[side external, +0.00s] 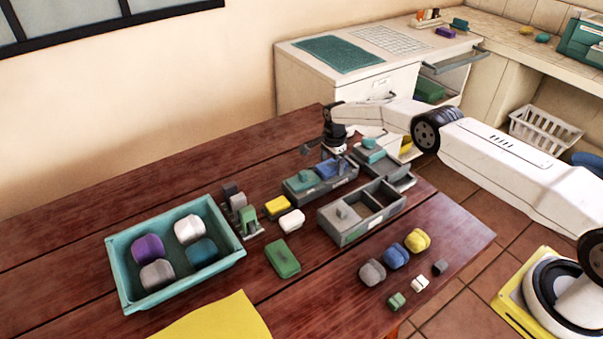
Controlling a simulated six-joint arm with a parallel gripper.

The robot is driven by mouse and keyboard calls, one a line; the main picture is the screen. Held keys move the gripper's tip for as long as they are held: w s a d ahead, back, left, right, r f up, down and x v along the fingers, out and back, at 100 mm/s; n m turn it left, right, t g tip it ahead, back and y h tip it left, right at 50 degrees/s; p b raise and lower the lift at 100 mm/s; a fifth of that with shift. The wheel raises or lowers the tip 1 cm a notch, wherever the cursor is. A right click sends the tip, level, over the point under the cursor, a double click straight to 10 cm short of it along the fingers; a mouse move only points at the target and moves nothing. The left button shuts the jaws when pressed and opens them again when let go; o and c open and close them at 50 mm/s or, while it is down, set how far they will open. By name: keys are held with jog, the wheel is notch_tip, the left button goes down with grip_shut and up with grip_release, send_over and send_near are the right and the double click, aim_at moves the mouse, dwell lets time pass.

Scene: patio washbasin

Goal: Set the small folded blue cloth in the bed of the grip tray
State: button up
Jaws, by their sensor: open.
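A small folded blue cloth (327,169) lies in the right part of a grey tray (312,193), beside a teal block with a knob. My gripper (334,158) is open, close above this blue cloth; whether it touches it I cannot tell. A second grey tray (352,236) stands in front and to the right, with a grey knobbed block in its left part and bare compartments to the right. A third grey tray (403,182) behind it holds a teal knobbed block. Which of these is the grip tray I cannot tell for sure.
A teal bin (122,268) with several rolled cloths stands at the left. A yellow block (277,206), a white block (291,221) and a green block (283,258) lie mid-table. Rolled cloths, including a blue one (396,256), lie at the front right. A yellow sheet (215,320) lies in front.

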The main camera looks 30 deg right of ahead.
jog(key=shift+r, duration=0.2)
jog(key=shift+r, duration=3.7)
jog(key=s+a+r+n+t, duration=0.1)
jog(key=s+a+r+n, duration=0.1)
jog(key=s+r+n, duration=0.5)
jog(key=s+a+r+n, duration=0.1)
jog(key=s+r+n, duration=0.1)
jog(key=s, duration=0.7)
jog(key=s+a+r+n+t, duration=0.1)
jog(key=s+r+n, duration=0.1)
jog(key=s+n, duration=0.3)
jog(key=s+a+r+n, duration=0.1)
jog(key=s+n, duration=0.3)
jog(key=s, duration=1)
jog(key=shift+a+r+t, duration=0.3)
jog(key=shift+r, duration=0.55)
jog(key=shift+w, duration=0.1)
